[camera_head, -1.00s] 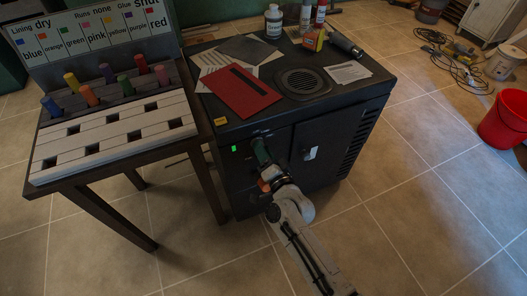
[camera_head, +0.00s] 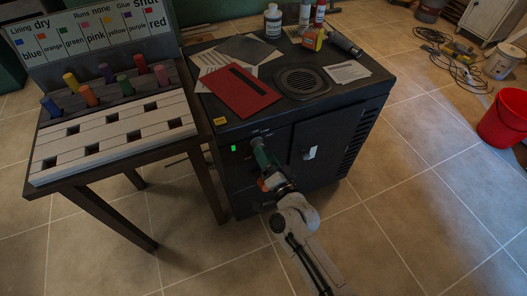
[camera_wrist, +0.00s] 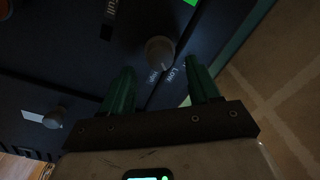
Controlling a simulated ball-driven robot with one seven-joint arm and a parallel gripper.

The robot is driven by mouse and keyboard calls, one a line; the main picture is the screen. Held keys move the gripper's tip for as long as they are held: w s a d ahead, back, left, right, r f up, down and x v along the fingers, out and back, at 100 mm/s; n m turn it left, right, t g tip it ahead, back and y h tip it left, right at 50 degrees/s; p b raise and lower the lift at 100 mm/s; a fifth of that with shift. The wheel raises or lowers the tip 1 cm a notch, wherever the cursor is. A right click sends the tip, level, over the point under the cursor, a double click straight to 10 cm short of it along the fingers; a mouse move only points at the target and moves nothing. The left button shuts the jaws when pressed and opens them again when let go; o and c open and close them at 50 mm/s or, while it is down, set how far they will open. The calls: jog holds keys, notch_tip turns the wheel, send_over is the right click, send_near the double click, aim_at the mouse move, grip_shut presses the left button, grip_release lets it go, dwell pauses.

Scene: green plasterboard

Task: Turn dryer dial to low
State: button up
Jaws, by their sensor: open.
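The dryer is a dark cabinet (camera_head: 330,150) with controls on its front face. Its round grey dial (camera_wrist: 160,50) shows in the wrist view, with "High" and "Low" printed beside it on the near side. I cannot tell which word its mark points to. My gripper (camera_wrist: 158,66) has green fingers spread apart, one on each side of the dial in the picture. Their tips seem short of the dial, with no clear contact.
A green light (camera_head: 234,148) glows left of my gripper. A second knob (camera_wrist: 53,120) is at the lower left in the wrist view. A red folder (camera_head: 240,90) lies on the cabinet top. A table with coloured pegs (camera_head: 110,130) stands left.

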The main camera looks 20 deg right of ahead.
jog(key=s, duration=0.8)
jog(key=shift+s+d+f, duration=0.1)
jog(key=s+d+r+n+g+p, duration=0.1)
jog(key=s+n+g+p, duration=0.3)
jog(key=s, duration=0.4)
jog(key=s+d+r+n+g+y+p, duration=0.1)
jog(key=s+r+n+g+p, duration=0.3)
jog(key=s+g, duration=0.4)
jog(key=shift+d+r+n+g+p, duration=0.35)
jog(key=shift+n+p, duration=0.3)
jog(key=shift+n, duration=0.35)
jog(key=s+d+r+g, duration=0.1)
jog(key=s, duration=0.2)
jog(key=s+d+r+g+h+p, duration=0.1)
jog(key=s+d+r+g, duration=0.1)
jog(key=s, duration=0.2)
jog(key=s+d+r+g+p, duration=0.1)
jog(key=s, duration=0.2)
jog(key=shift+s+d+r+g+h, duration=0.25)
jog(key=shift+s+d+r+h, duration=0.05)
jog(key=shift+s+d, duration=0.05)
jog(key=shift+c, duration=0.2)
